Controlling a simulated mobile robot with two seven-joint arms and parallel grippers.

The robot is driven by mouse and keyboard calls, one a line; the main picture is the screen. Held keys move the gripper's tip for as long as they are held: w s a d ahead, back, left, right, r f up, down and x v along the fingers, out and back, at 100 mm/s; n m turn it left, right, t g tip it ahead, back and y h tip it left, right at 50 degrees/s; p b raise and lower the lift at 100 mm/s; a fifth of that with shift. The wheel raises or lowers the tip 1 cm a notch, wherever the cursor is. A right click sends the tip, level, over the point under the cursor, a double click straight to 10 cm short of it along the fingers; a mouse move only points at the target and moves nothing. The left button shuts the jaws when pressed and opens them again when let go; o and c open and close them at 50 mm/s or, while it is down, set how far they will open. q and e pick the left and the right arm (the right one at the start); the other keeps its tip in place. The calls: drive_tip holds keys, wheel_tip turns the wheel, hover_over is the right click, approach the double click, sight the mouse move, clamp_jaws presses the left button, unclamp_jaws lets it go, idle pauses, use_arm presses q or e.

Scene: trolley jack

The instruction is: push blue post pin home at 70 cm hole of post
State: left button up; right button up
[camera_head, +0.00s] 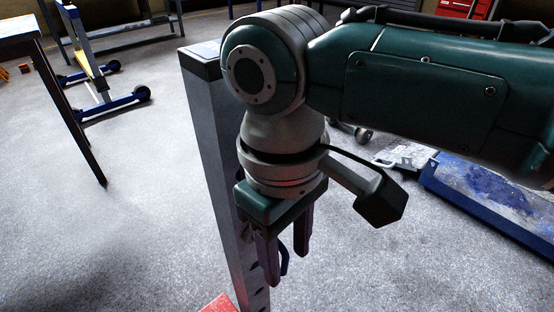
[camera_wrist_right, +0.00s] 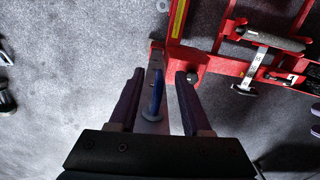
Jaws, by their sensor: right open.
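The grey post (camera_head: 213,140) stands upright with a dark cap and holes low on its face; my right arm hides part of it. My right gripper (camera_head: 287,268) points down beside the post with its fingers apart. A blue pin (camera_head: 285,262) shows as a curved blue piece between the fingers, close to the post. In the right wrist view the blue pin (camera_wrist_right: 157,92) lies between the two open fingers (camera_wrist_right: 159,72), with visible gaps to both. How deep the pin sits in its hole cannot be told. My left gripper is not in view.
A red part (camera_head: 220,304) shows at the post's foot; in the wrist view a red frame (camera_wrist_right: 230,65) lies beyond the fingers. A blue ramp-like piece (camera_head: 485,200) is on the right. A table (camera_head: 22,28) stands at left. The floor between is clear.

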drive_tip(key=shift+r, duration=0.4)
drive_tip(key=r+p, duration=0.1)
drive_tip(key=r, duration=0.2)
drive_tip(key=r+p, duration=0.1)
drive_tip(key=r, duration=0.1)
drive_tip(key=r+p, duration=0.1)
drive_tip(key=r, duration=0.2)
drive_tip(key=shift+w+a+r+p, duration=0.2)
drive_tip(key=shift+w+r+p, duration=0.1)
drive_tip(key=shift+p, duration=0.1)
drive_tip(key=shift+r, duration=0.3)
